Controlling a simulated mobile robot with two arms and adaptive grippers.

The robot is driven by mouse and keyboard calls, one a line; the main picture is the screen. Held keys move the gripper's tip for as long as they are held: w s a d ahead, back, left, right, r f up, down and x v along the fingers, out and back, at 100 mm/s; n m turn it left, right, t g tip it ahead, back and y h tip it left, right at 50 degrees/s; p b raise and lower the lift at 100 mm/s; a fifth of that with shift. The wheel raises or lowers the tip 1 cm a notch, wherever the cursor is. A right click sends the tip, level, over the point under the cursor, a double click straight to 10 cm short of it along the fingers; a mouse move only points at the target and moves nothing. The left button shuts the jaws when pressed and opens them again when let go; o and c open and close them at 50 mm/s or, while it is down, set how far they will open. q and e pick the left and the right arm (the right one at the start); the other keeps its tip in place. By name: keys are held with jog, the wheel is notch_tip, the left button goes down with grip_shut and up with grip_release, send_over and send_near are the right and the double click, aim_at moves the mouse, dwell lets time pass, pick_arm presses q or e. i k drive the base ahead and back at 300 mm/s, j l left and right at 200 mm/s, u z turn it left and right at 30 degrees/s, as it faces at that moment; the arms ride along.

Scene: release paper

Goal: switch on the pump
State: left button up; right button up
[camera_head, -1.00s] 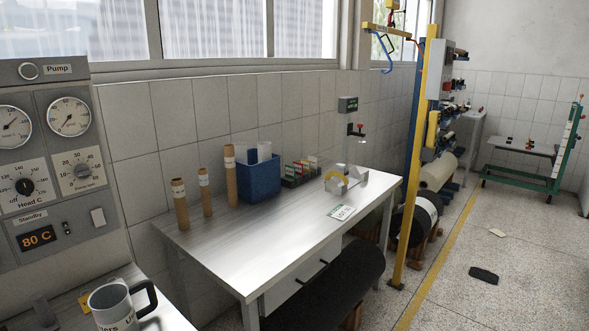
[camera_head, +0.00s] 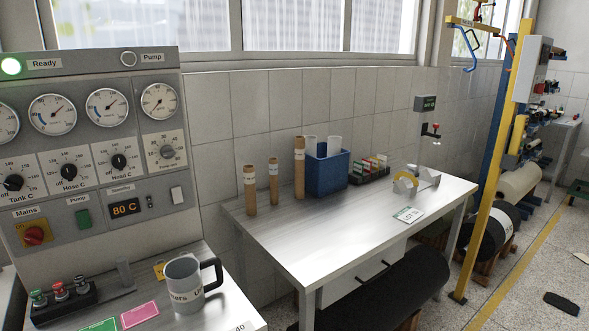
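The grey control panel (camera_head: 100,218) stands at the left of the head view. A green switch (camera_head: 83,219) sits under the small "Pump" label (camera_head: 79,200), right of the red and yellow Mains switch (camera_head: 34,235). The round "Pump" lamp (camera_head: 128,58) at the top is unlit. The "Ready" lamp (camera_head: 11,66) glows green. The display (camera_head: 124,208) reads 80 C. Whether the green switch is pressed cannot be told. Neither of my grippers is in view.
A grey mug (camera_head: 186,285), pink card (camera_head: 140,314) and black button box (camera_head: 62,300) are on the near bench. A metal table (camera_head: 340,235) to the right holds cardboard tubes (camera_head: 250,190) and a blue bin (camera_head: 328,172). Open floor lies at far right.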

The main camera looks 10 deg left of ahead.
aim_at(83, 218)
jog(key=u, duration=1.75)
jog(key=j+u, duration=0.2)
jog(key=j, duration=0.4)
jog(key=i+j+u, duration=0.15)
jog(key=j, duration=0.45)
